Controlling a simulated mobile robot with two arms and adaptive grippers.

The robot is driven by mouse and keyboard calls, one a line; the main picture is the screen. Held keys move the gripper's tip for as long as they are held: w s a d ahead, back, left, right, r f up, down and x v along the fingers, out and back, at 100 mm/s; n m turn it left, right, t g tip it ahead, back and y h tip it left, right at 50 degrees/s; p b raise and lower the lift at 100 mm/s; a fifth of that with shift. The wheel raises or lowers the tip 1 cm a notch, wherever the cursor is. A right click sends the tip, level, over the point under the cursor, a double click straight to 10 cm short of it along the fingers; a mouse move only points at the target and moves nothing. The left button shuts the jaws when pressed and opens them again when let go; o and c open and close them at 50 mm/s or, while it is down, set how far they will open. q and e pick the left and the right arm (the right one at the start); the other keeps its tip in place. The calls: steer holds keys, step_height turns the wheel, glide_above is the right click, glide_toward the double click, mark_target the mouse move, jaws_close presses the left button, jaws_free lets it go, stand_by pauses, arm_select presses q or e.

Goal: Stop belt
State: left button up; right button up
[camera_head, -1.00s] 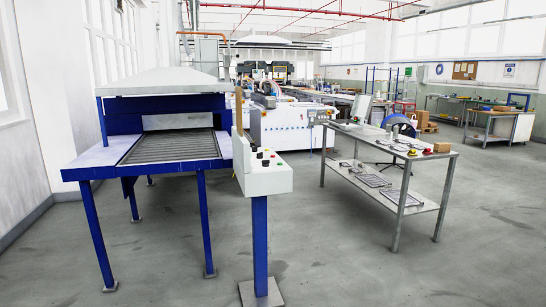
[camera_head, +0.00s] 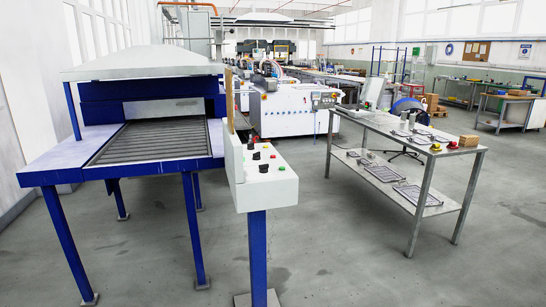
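A dryer-like machine with a dark slatted conveyor belt (camera_head: 155,140) stands at the left on blue legs, under a white hood (camera_head: 143,62). The belt runs into an opening at its back. A white control box (camera_head: 268,186) on a blue post stands at the belt's right front corner. I cannot tell whether the belt is moving. Neither of my grippers is in view.
A white machine (camera_head: 290,112) stands behind. The grey floor (camera_head: 345,250) in front is clear.

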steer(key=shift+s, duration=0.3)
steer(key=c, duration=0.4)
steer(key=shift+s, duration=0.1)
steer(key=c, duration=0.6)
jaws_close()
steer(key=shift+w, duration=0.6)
